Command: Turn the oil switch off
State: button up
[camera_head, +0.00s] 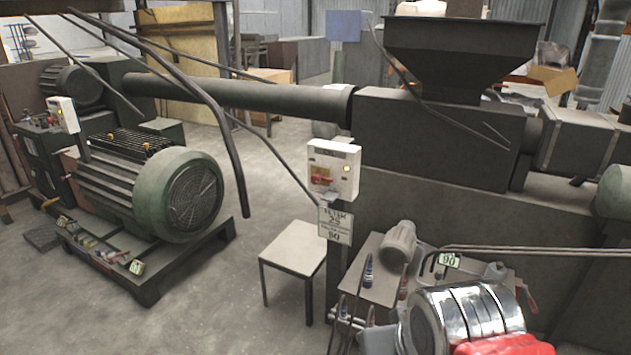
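A white switch box (345,160) is mounted at the middle of the view, in front of the large grey machine. The knob's exact angle is too small to read. A second white box (63,114) with a small yellowish lamp stands on the left machine. I cannot read on either box which one is the oil switch. My gripper is not in view.
A green motor (190,190) stands on a low dark base at left. A small stool (292,247) stands below the central box. A table (372,280) with tools and a chrome cylinder (468,315) with red parts crowd the lower right. Grey floor (215,305) is clear at lower centre-left.

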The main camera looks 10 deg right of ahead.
aim_at(316, 179)
jog(key=u, duration=0.05)
jog(key=i, duration=1.4)
jog(key=u, duration=2.1)
